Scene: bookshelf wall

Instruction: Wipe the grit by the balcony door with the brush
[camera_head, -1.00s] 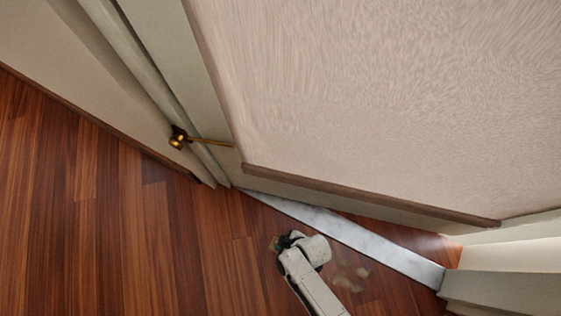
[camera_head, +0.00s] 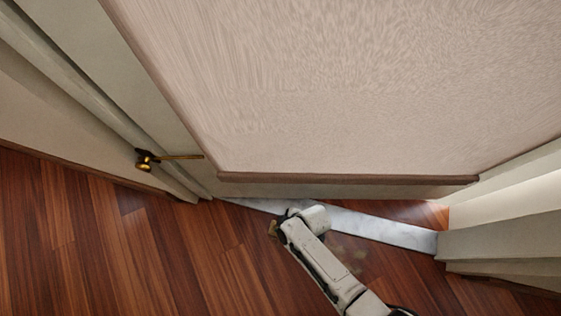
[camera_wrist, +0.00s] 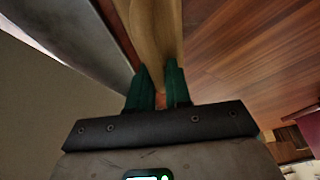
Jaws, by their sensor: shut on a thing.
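My gripper (camera_wrist: 160,88) has green fingers closed on a pale wooden piece, which looks like the brush (camera_wrist: 154,30). In the head view my white arm reaches from the bottom toward the marble threshold. A small tan bit shows at its far end; the gripper is mostly hidden there. The grit (camera_head: 350,252) is a faint tan patch on the wood floor, just right of my arm and near the threshold. My arm may cover part of it. The balcony door (camera_head: 300,90) appears as a large pale panel above the threshold. I cannot tell whether the brush touches the floor.
The marble threshold (camera_head: 390,230) runs along the door's foot. A brass handle (camera_head: 147,160) sticks out at the left. A pale frame post (camera_head: 500,238) stands at the right. Open wood floor (camera_head: 100,250) lies to the left.

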